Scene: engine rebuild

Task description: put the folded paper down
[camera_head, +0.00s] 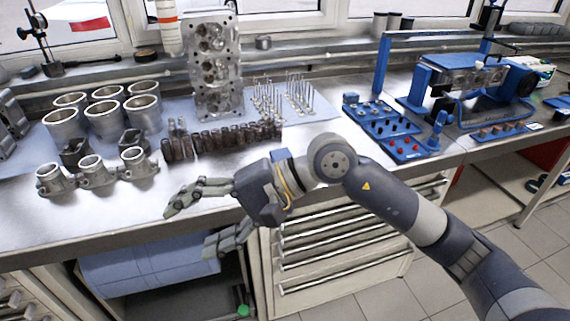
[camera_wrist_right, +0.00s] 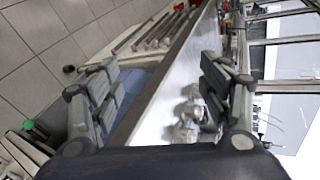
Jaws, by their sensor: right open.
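My right gripper (camera_head: 188,232) reaches in from the right at the bench's front edge. Its fingers are spread wide, with one above the bench top and one lower, in front of the edge. In the right wrist view the open fingers (camera_wrist_right: 158,62) have nothing gripped between them. A light blue creased thing (camera_head: 150,268), which looks like the folded paper, is below the bench edge at the lower left, above a dark open space. Part of it shows blue between the fingers in the wrist view (camera_wrist_right: 140,88). What supports it is hidden. My left gripper is not in view.
Metal throttle-like parts (camera_head: 95,172), cylinder liners (camera_head: 105,118), a row of brown parts (camera_head: 222,138) and a cylinder head (camera_head: 214,65) stand on the bench. A drawer cabinet (camera_head: 340,250) is under it. The bench's front strip (camera_head: 60,230) is clear.

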